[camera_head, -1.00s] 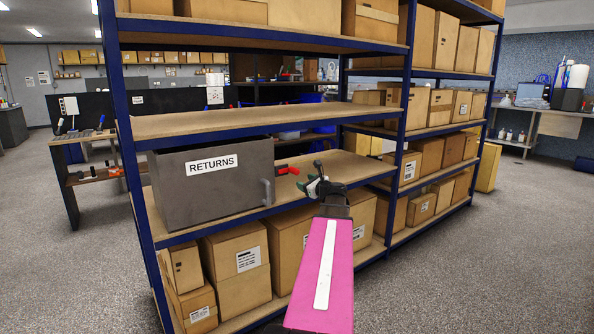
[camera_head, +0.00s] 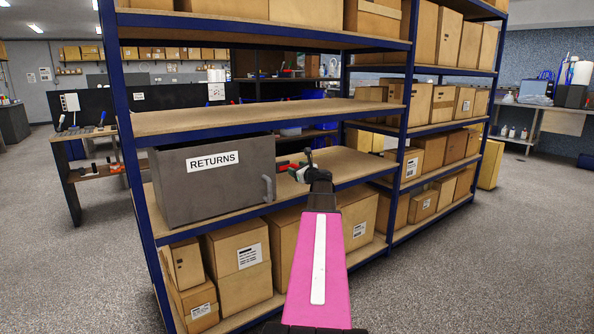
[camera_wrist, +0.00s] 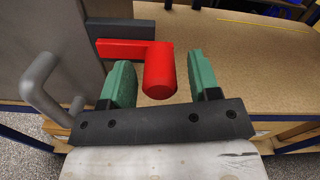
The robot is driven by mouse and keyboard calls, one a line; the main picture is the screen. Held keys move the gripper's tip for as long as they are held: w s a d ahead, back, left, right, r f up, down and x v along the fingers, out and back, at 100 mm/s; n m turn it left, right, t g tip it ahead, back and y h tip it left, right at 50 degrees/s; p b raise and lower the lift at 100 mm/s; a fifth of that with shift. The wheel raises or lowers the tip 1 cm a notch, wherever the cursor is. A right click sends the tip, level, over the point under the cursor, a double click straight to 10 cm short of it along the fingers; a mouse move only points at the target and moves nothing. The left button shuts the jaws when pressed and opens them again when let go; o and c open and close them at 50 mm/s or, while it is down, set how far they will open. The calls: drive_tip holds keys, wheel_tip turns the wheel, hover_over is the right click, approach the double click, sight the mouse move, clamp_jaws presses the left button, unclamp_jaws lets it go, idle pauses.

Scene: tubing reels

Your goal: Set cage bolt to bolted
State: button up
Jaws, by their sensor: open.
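The grey cage marked RETURNS (camera_head: 215,180) stands on the middle shelf, with a grey pull handle (camera_head: 267,189) on its front at the right. A red bolt (camera_wrist: 158,72) with a round knob and a flat bar sticks out from the cage's right side; in the head view it is mostly hidden behind my gripper. My gripper (camera_head: 300,170) is open. In the wrist view its green fingers (camera_wrist: 160,60) stand either side of the red knob, with a gap at each side. The grey handle (camera_wrist: 43,85) lies left of the left finger.
The shelf board (camera_head: 352,167) right of the cage is bare. Another board (camera_head: 215,121) is above, and cardboard boxes (camera_head: 237,258) fill the shelf below. A blue upright (camera_head: 400,130) stands further right. Open carpeted floor lies in front.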

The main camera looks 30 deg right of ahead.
sight(283, 169)
drive_tip(key=shift+w, duration=0.1)
clamp_jaws()
drive_tip(key=a, duration=0.5)
drive_tip(key=shift+s, duration=0.25)
unclamp_jaws()
drive_tip(key=s, duration=1)
drive_tip(key=shift+s+d, duration=0.4)
